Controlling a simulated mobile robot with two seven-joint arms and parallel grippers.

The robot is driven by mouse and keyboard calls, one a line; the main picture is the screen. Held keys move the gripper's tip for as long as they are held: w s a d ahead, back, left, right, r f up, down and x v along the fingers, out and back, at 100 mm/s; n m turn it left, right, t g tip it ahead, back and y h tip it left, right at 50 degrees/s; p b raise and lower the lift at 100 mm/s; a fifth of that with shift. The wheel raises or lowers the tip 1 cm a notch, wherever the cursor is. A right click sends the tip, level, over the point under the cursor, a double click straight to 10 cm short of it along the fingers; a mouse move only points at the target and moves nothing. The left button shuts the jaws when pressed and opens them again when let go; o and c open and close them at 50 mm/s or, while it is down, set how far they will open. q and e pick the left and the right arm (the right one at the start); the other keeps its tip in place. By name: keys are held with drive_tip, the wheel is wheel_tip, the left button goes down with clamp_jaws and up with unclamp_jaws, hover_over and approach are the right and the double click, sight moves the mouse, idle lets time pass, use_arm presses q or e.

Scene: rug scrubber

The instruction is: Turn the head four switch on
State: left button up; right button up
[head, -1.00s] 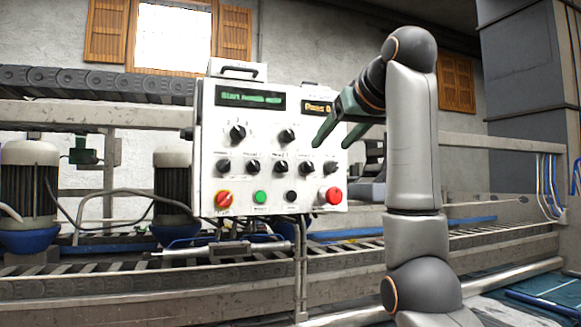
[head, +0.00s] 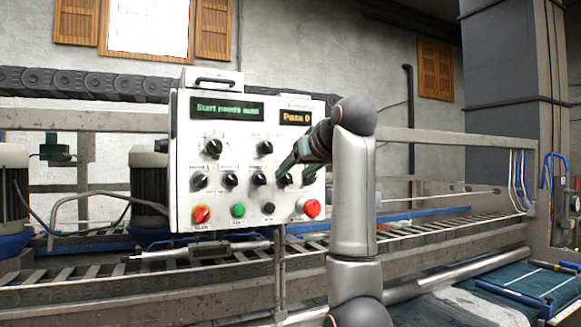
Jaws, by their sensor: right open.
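The white control panel (head: 185,130) stands left of centre, with several black rotary knobs. Its middle row includes a left knob (head: 200,181), one beside it (head: 231,180), a third knob (head: 259,178) and a fourth knob (head: 285,180), partly behind my gripper. The labels are too small to read surely, so I cannot tell which is head four. My right gripper (head: 294,170) has green fingers, is open and empty, and is at the right part of this row, close to the fourth knob. Contact cannot be made out. My left gripper is not in view.
Below the row are a red-and-yellow main switch (head: 201,215), a green button (head: 238,211), a black knob (head: 268,208) and a red mushroom button (head: 312,208). The panel's displays (head: 227,111) are lit. A roller conveyor (head: 120,268) runs behind and below.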

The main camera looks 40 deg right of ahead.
sight(289, 176)
drive_tip(key=shift+p+x, duration=0.3)
drive_tip(key=shift+x, duration=1.25)
clamp_jaws()
